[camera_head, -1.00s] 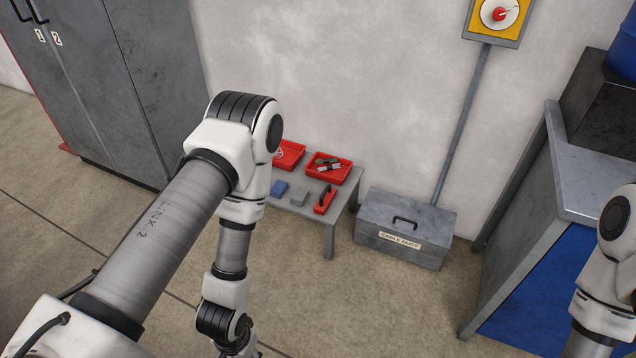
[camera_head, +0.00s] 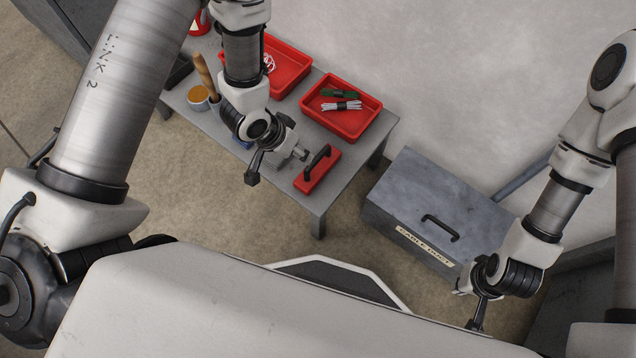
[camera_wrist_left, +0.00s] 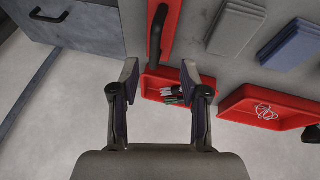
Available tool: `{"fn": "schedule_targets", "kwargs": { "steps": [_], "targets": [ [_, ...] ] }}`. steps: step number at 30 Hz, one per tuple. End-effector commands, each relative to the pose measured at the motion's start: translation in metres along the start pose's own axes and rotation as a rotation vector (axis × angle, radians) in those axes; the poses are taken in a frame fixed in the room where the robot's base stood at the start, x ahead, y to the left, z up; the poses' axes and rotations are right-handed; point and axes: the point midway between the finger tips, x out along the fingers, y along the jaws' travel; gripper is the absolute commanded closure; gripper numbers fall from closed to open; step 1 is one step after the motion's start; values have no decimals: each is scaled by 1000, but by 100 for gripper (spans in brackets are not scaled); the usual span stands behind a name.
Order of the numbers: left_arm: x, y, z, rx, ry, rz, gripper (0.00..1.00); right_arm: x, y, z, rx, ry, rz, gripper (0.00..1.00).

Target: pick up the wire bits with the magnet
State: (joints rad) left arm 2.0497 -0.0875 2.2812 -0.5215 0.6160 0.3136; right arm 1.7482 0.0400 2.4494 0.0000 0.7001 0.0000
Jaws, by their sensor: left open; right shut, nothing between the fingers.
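A red block with a black bar handle, which looks like the magnet (camera_head: 317,170), lies at the table's front right. It also shows in the left wrist view (camera_wrist_left: 168,40), beyond my fingertips. My left gripper (camera_head: 272,155) is open and empty, beside the magnet on its left and apart from it; its spread fingers show in the left wrist view (camera_wrist_left: 160,70). My right gripper (camera_head: 478,318) is shut and empty near the grey chest. I cannot make out any loose wire bits for certain. A thin white tangle (camera_head: 268,62) lies in the left red tray.
The right red tray (camera_head: 352,125) holds green and white bundles. Grey and blue blocks (camera_wrist_left: 235,30) lie near the magnet. A tin with a wooden-handled tool (camera_head: 198,97) stands at the table's left. A grey chest (camera_head: 430,205) stands right of the table (camera_head: 378,135).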

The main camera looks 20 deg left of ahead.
Motion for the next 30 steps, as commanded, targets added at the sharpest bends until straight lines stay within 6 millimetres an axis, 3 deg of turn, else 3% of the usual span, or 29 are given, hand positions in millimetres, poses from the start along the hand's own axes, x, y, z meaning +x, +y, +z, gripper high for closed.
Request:
{"fn": "schedule_targets", "kwargs": {
  "steps": [1, 3, 13, 19, 26, 27, 30],
  "targets": [
    [24, -3, -1, 20, 15, 7, 54, 29, 0, 0, 0, 0, 0, 100],
    [28, -2, -7, 41, 26, 16, 54, 36, 0, 0, 0, 0, 0, 100],
    [63, 2, -14, 53, 30, 21, 54, 51, 0, -1, 0, 1, 0, 100],
    [99, 5, -16, 51, 30, 20, 54, 72, 0, 0, 0, 1, 0, 100],
    [102, 6, -18, 49, 30, 20, 54, 70, 0, -1, 0, 1, 0, 100],
    [102, 6, -18, 49, 30, 20, 62, 70, 0, -1, 0, 1, 0, 100],
    [102, 6, -18, 49, 30, 20, 97, 70, 0, -1, 0, 1, 0, 100]
  ]
}}
